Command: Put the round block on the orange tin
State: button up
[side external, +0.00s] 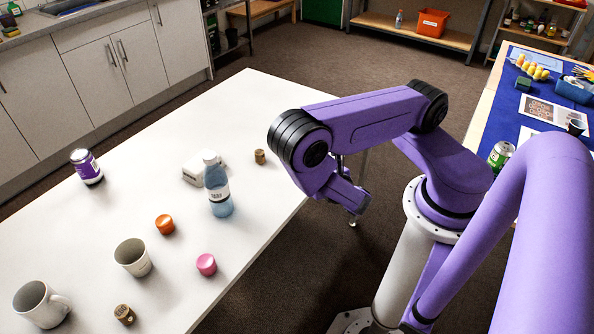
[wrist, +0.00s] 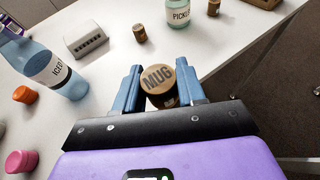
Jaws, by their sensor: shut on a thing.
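My gripper (wrist: 159,68) is shut on a round wooden block (wrist: 158,78) with MUG written on its top, seen between the blue fingers in the wrist view. In the side view my arm hides the block and most of the fingers. The orange tin (side external: 165,224) stands on the white table, left of the blue bottle. It also shows at the left edge of the wrist view (wrist: 24,94), apart from my gripper. Nothing shows on its top.
A pink tin (side external: 206,264), a cup (side external: 132,257), a mug (side external: 41,304), a purple can (side external: 87,166) and other wooden blocks (side external: 260,156) share the table.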

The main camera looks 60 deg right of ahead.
jog(key=shift+s+a+r, duration=0.1)
jog(key=shift+s+r, duration=0.15)
jog(key=shift+s, duration=0.35)
jog(key=shift+s+r, duration=0.3)
jog(key=shift+s, duration=0.25)
jog(key=shift+s+a+r, duration=0.1)
jog(key=shift+s+r, duration=0.15)
jog(key=shift+s, duration=0.35)
